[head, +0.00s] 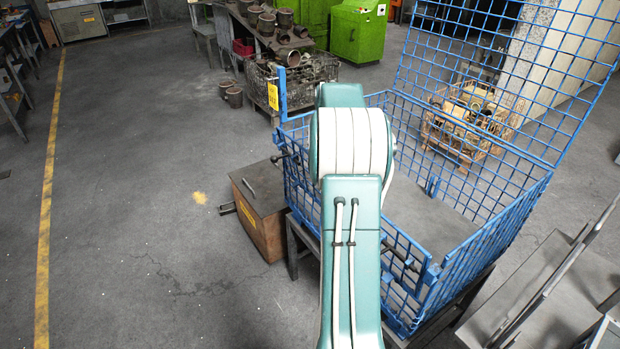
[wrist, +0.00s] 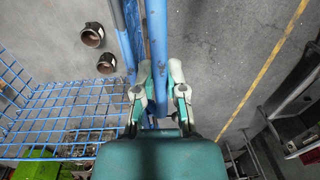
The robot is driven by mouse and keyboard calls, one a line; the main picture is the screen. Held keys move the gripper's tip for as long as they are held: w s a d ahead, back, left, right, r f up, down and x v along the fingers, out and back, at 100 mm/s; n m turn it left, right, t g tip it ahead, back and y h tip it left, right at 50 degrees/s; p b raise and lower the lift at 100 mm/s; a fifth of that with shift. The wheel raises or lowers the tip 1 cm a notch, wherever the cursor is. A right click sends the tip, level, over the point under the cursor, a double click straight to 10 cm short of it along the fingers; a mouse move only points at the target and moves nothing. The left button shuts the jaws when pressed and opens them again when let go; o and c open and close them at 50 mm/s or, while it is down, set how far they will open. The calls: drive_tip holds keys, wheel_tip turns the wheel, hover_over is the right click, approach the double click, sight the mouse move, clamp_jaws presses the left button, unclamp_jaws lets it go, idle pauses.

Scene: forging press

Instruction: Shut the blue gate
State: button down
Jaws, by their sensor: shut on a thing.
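A blue wire-mesh cage (head: 482,237) stands in front of me in the head view. A tall blue mesh panel (head: 480,68) rises above its far right side. I cannot tell for certain which panel is the gate. In the wrist view my gripper (wrist: 161,93) has a finger on each side of a blue bar (wrist: 157,55) and is shut on it. A second blue bar (wrist: 123,42) runs close beside it on the left. In the head view my arm hides the gripper and part of the cage's near left side.
A brown wooden box (head: 262,205) sits on the floor left of the cage. A table with metal pots (head: 285,18) and green cabinets (head: 358,30) stand behind. Grey metal framing (head: 545,290) is at the right. The floor at left, along the yellow line (head: 48,190), is clear.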

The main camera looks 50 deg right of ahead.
drive_tip(key=shift+s+d, duration=0.25)
drive_tip(key=shift+d, duration=0.65)
drive_tip(key=shift+s+d, duration=0.25)
drive_tip(key=shift+d, duration=0.6)
drive_tip(key=shift+r, duration=0.1)
drive_tip(key=c, duration=0.7)
unclamp_jaws()
drive_tip(key=shift+d, duration=0.3)
